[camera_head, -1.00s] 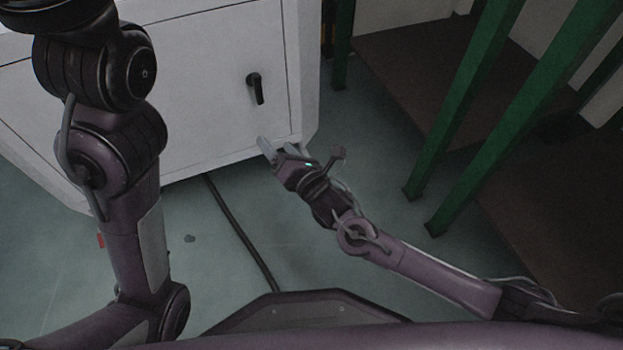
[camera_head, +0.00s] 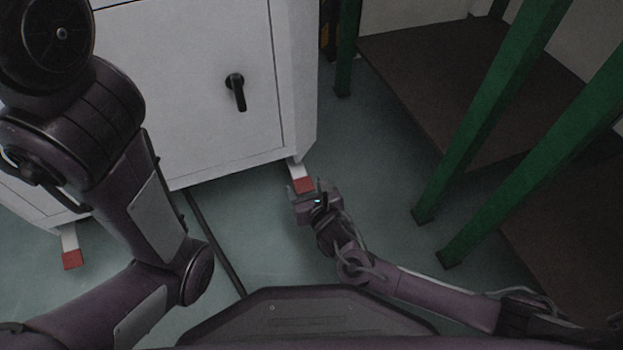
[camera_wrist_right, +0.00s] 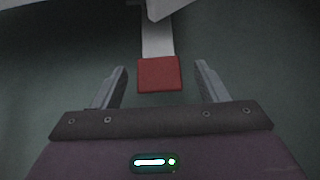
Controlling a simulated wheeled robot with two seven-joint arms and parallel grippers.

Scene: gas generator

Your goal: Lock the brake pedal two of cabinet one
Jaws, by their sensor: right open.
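A white cabinet (camera_head: 205,60) with a black handle (camera_head: 236,91) stands ahead. Two pedals with red ends stick out low from under it. The right pedal (camera_head: 304,184) is under the cabinet's right corner; the left one (camera_head: 72,259) is at the far left. My right gripper (camera_head: 304,187) is open just in front of the right pedal. In the right wrist view the pedal's red end (camera_wrist_right: 159,74) lies between the fingers (camera_wrist_right: 162,80), with a gap on both sides. My left gripper is out of view.
Green posts (camera_head: 500,100) of a brown platform (camera_head: 425,75) stand to the right. A dark cable (camera_head: 213,243) runs along the green floor (camera_head: 265,235). Open floor lies between the cabinet and the posts.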

